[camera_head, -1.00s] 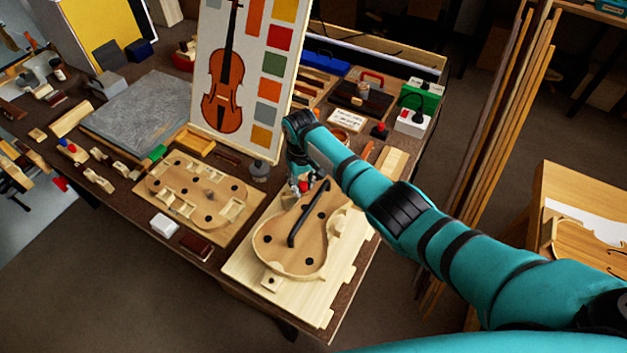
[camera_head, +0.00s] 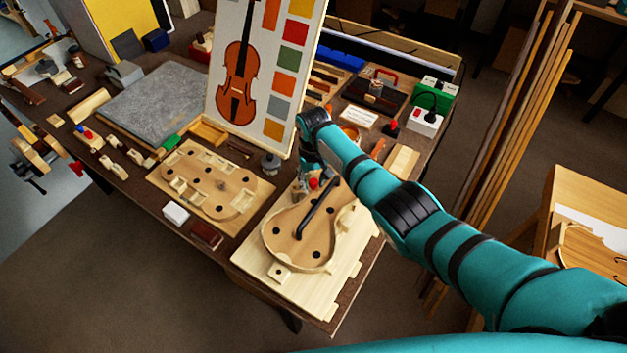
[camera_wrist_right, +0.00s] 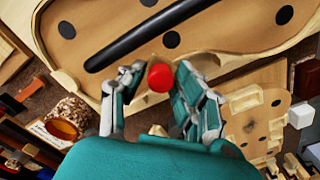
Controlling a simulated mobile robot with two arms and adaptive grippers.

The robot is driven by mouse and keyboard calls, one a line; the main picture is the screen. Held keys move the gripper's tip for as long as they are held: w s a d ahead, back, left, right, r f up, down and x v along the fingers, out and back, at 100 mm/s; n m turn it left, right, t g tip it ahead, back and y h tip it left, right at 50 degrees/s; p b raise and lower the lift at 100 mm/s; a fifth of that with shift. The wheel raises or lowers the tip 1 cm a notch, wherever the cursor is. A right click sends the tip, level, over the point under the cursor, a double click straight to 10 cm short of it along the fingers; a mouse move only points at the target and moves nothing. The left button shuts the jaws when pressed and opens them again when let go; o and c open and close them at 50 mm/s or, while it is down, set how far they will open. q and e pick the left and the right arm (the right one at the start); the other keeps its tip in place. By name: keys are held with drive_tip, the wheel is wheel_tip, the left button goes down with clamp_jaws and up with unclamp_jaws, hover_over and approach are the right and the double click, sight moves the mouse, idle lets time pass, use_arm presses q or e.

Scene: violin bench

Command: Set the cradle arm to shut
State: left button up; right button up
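The cradle arm looks to be the black bar (camera_head: 318,210) lying slantwise over a violin-shaped wooden body (camera_head: 290,222) on a pale board (camera_head: 322,300); the bar also shows in the right wrist view (camera_wrist_right: 150,36). A red knob (camera_head: 314,183) is near the bar's far end; I cannot tell whether they are joined. My right gripper (camera_head: 311,180) is at the knob. In the right wrist view its fingers (camera_wrist_right: 160,72) are spread on either side of the knob (camera_wrist_right: 160,78), with a small gap on the left. My left gripper is not in view.
A second wooden form (camera_head: 205,185) lies left of the board, with a white block (camera_head: 176,213) and a dark red block (camera_head: 206,235) in front. A violin poster (camera_head: 262,75) stands behind. A grey slab (camera_head: 155,100) lies farther left. My right arm covers part of the bench's right side.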

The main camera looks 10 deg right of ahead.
sight(313, 180)
drive_tip(key=shift+o, duration=1.1)
drive_tip(key=shift+r, duration=0.1)
wheel_tip(313, 180, up, 12)
